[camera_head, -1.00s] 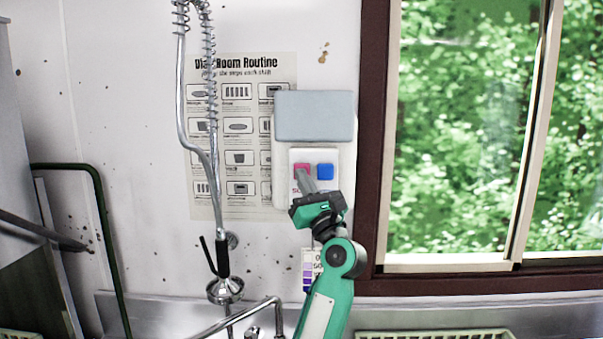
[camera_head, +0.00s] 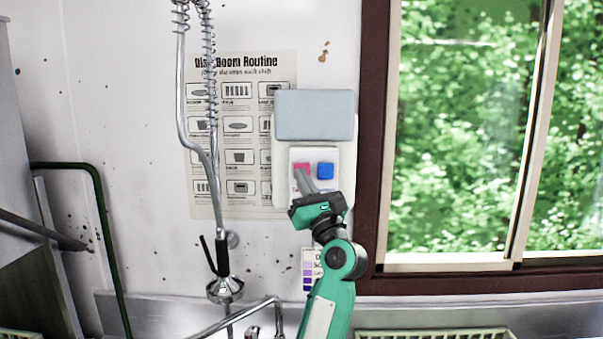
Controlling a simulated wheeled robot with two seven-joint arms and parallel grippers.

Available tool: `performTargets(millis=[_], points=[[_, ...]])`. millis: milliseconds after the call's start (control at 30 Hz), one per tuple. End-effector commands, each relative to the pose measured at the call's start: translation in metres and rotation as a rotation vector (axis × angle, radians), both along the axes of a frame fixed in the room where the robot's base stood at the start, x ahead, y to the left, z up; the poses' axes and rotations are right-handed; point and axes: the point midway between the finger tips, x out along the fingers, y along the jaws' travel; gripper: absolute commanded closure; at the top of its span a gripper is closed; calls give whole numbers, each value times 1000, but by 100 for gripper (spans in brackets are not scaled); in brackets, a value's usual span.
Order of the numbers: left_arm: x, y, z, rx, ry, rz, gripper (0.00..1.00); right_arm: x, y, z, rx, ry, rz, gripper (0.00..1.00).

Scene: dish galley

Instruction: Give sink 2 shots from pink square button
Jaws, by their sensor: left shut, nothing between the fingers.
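The pink square button (camera_head: 301,167) sits on a white dispenser panel (camera_head: 333,193) on the wall, left of a blue square button (camera_head: 325,171). A grey-blue box (camera_head: 314,115) is above them. My left gripper (camera_head: 301,175) is shut and empty. Its fingertips overlap the lower edge of the pink button; I cannot tell whether they touch it. The sink (camera_head: 180,313) is only partly seen along the bottom. My right gripper is out of view.
A spray hose with a nozzle (camera_head: 225,289) hangs left of the panel, and a faucet (camera_head: 245,314) is below it. A poster (camera_head: 205,150) is behind the hose. A window (camera_head: 460,130) is at right. Pale racks (camera_head: 435,334) show at the bottom edge.

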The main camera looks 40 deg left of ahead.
Motion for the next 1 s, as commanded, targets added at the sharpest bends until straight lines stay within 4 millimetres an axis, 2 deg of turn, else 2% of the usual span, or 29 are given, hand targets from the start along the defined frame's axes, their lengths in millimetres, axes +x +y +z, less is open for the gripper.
performTargets(millis=[1000], points=[[7, 6, 1, 1, 0, 0, 100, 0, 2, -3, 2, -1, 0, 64]])
